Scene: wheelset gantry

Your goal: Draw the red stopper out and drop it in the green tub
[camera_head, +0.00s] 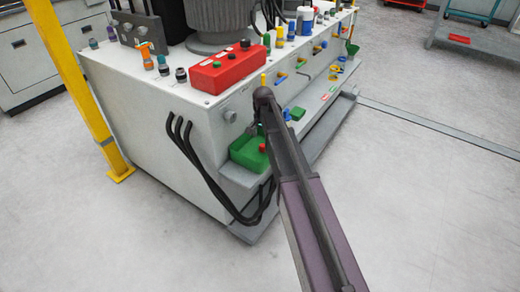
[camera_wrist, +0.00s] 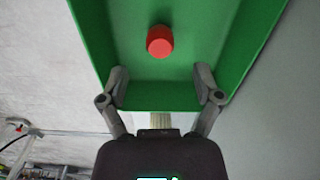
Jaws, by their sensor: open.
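The green tub (camera_head: 240,158) sits on the low ledge at the near corner of the white machine base. The red stopper (camera_head: 263,148) shows inside the tub's outline. In the wrist view the stopper (camera_wrist: 160,41) appears against the floor of the green tub (camera_wrist: 200,30), clear of both fingers; I cannot tell whether it rests on the bottom. My gripper (camera_wrist: 161,82) is open and empty, its fingers spread at the tub's near edge. In the head view my arm hides part of the tub, and the fingers are mostly hidden.
A red box (camera_head: 226,68) with buttons and several coloured knobs stand on top of the machine base (camera_head: 150,95). Black hoses (camera_head: 200,170) hang left of the tub. A yellow post (camera_head: 82,90) stands at the left. The floor at the right is open.

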